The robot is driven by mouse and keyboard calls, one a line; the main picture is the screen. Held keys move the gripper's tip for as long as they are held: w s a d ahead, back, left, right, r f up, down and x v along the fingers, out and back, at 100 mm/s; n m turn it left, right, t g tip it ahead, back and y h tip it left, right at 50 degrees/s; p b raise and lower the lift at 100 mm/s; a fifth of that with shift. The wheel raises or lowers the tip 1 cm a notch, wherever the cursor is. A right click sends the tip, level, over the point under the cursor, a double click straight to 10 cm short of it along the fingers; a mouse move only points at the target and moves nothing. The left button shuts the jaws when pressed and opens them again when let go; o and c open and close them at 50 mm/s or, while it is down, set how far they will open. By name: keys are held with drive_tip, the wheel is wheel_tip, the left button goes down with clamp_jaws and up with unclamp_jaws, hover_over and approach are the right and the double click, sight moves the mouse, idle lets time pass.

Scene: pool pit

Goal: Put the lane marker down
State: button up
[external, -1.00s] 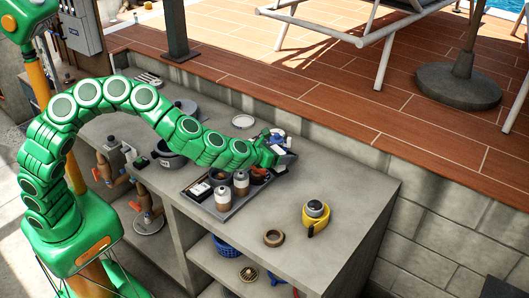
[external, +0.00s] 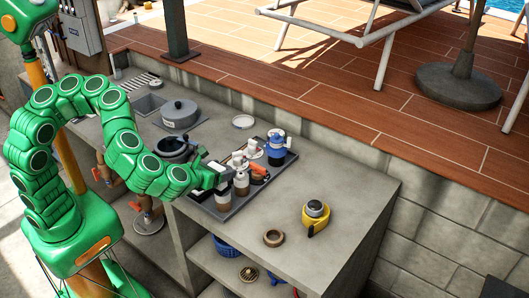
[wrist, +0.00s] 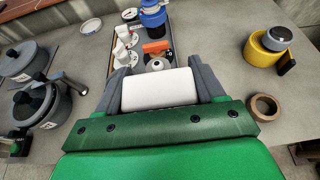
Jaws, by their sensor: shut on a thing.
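My gripper (wrist: 158,72) is shut on a white, smooth, rounded block, which I take to be the lane marker (wrist: 157,90). It lies crosswise between the two grey fingers in the wrist view. In the external view my gripper (external: 217,180) is at the near left edge of the dark tray (external: 241,207), beside the brown-and-white canisters (external: 241,184). The held piece is mostly hidden there by the gripper and arm. I cannot tell whether it touches the tray or counter.
The tray also carries a blue jug (external: 277,150), white fittings (wrist: 122,42) and an orange-handled item (wrist: 157,47). Grey pots (external: 180,114) stand to the left. A yellow device (external: 316,218) and a brown ring (external: 273,238) sit to the right, with bare counter around them.

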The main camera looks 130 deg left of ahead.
drive_tip(key=shift+s+d, duration=0.1)
drive_tip(key=shift+d, duration=0.15)
drive_tip(key=shift+w+a+f, duration=2.25)
drive_tip(key=shift+w+f, duration=0.15)
drive_tip(key=shift+w, duration=0.15)
drive_tip(key=shift+w+a+f, duration=2.25)
drive_tip(key=shift+w+f, duration=0.15)
drive_tip(key=shift+w, duration=0.1)
drive_tip(key=shift+w+a+f, duration=0.1)
drive_tip(key=shift+f, duration=1.55)
drive_tip(key=o, duration=1.1)
drive_tip(key=shift+f, duration=0.1)
drive_tip(key=shift+o, duration=0.2)
